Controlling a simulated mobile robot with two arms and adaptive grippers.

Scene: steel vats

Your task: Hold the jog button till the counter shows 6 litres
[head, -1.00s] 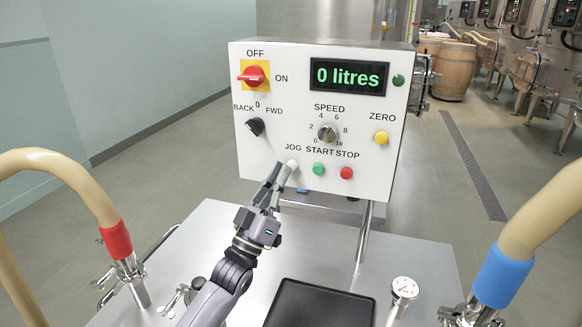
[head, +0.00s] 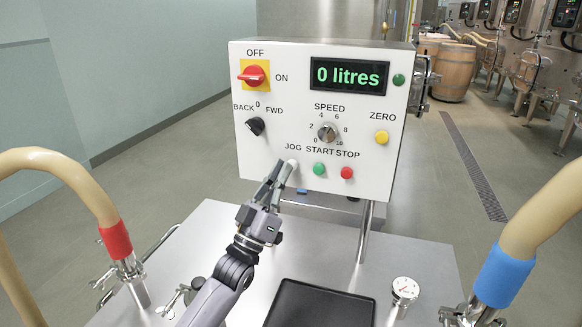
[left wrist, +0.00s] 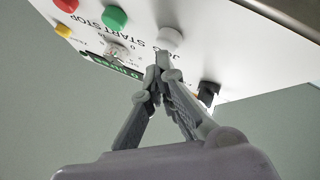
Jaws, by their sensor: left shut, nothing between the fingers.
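The white jog button (left wrist: 170,38) sits on the underside-lit panel in the left wrist view, and at the JOG label in the head view (head: 293,163). My left gripper (head: 284,167) is shut and empty, its fingertips right at the jog button. In the left wrist view the fingertips (left wrist: 162,62) lie just beside the button's face; I cannot tell whether they touch. The counter (head: 349,76) reads 0 litres in green. A green lamp (head: 398,80) is beside it. My right gripper is not in view.
Close to the jog button are the green start button (head: 319,169) and red stop button (head: 346,173). The panel also has the red main switch (head: 252,75), black direction knob (head: 255,127), speed knob (head: 327,132) and yellow zero button (head: 381,137). Hoses stand at both sides.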

